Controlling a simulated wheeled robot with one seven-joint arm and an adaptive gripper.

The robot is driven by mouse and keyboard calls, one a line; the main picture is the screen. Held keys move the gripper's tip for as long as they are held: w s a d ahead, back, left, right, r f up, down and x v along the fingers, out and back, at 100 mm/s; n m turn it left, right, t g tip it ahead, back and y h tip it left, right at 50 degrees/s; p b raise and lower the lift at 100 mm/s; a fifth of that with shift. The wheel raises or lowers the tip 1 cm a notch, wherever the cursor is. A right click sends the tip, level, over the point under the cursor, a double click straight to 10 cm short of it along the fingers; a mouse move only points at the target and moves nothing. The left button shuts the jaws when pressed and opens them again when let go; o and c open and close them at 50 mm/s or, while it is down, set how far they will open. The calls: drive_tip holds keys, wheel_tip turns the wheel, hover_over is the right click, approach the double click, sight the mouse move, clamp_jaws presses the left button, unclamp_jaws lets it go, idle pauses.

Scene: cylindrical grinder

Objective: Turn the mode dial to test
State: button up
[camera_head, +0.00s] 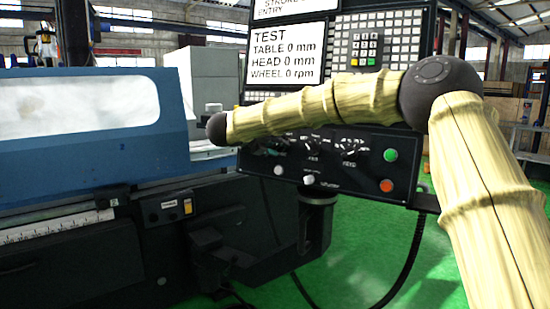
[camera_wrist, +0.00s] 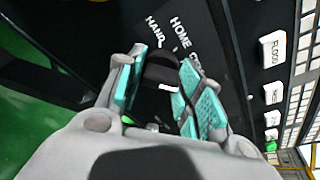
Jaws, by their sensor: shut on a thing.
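The mode dial is the black knob (camera_wrist: 160,72) in the wrist view, on a dark panel with the white labels HAND, HOME and a partly covered one starting CR. My gripper (camera_wrist: 162,66) has its teal finger pads on either side of the knob and is shut on it. In the head view the screen (camera_head: 285,52) reads TEST, table 0 mm, head 0 mm, wheel 0 rpm. There my arm covers the upper control panel, and I cannot make out the gripper clearly.
The control panel (camera_head: 345,172) also carries other knobs, a green button (camera_head: 390,155) and an orange button (camera_head: 386,186). A keypad (camera_head: 366,48) sits beside the screen. The blue grinder body (camera_head: 90,155) stands at left. Green floor shows below the panel, with a hanging black cable.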

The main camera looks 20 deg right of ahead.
drive_tip(key=shift+f+m+b, duration=0.25)
drive_tip(key=shift+m+b, duration=0.65)
drive_tip(key=shift+b, duration=0.3)
drive_tip(key=shift+r+y, duration=0.1)
drive_tip(key=shift+y, duration=0.2)
drive_tip(key=o, duration=1)
drive_tip(key=shift+r, duration=0.1)
drive_tip(key=shift+s, duration=0.1)
drive_tip(key=v, duration=1.2)
